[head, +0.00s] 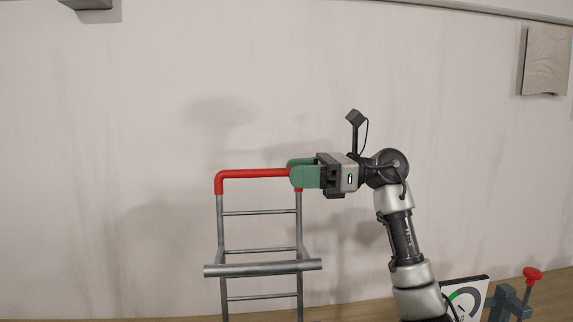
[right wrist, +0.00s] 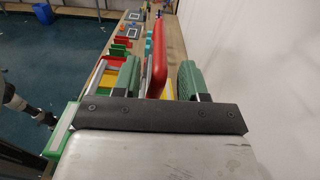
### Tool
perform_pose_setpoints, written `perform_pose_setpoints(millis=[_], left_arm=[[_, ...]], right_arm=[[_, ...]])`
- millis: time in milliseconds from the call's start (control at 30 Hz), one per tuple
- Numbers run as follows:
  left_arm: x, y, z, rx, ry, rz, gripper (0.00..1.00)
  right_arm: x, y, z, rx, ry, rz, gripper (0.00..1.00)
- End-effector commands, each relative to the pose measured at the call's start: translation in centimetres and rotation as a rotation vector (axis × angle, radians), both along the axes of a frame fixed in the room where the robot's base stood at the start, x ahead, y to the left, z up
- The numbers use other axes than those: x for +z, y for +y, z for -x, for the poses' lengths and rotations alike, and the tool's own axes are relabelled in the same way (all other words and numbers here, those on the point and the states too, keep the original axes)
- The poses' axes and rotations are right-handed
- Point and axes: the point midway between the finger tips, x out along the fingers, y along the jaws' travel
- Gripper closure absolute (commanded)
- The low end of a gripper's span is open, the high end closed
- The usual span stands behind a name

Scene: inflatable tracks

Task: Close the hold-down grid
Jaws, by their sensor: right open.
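The hold-down grid (head: 260,213) is a grey metal frame with several crossbars, standing upright in the head view. A red handle (head: 255,173) forms its top. My right gripper (head: 303,173) is at the right end of the red handle, with its green fingers open on either side of it. In the right wrist view, the red handle (right wrist: 157,62) lies between the two open fingers of my right gripper (right wrist: 158,80), with a gap on both sides. The lower end of the grid is cut off in the head view. My left gripper is not in view.
A thicker grey bar (head: 263,268) crosses the grid low down. At the lower right are a gauge panel (head: 465,298) and a red knob (head: 532,274) on a blue-grey fixture. The wrist view shows a wooden bench (right wrist: 172,38) with colored bins.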

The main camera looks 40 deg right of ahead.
Motion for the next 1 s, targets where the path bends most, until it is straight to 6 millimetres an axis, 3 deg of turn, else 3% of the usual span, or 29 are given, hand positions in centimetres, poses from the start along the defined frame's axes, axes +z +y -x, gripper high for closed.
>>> perform_pose_setpoints(millis=[200, 533, 800, 1000], left_arm=[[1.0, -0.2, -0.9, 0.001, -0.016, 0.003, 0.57], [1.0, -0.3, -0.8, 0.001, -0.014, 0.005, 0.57], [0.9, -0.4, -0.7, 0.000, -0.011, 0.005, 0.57], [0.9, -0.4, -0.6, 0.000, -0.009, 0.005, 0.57]], right_arm=[[0.1, 1.9, -1.1, 0.002, 0.001, 0.000, 0.58], [0.0, 2.1, -1.3, -0.001, 0.000, 0.000, 0.58], [0.0, 2.1, -1.3, 0.000, 0.000, 0.000, 0.99], [0.0, 2.1, -1.3, 0.000, -0.002, 0.001, 1.00]])
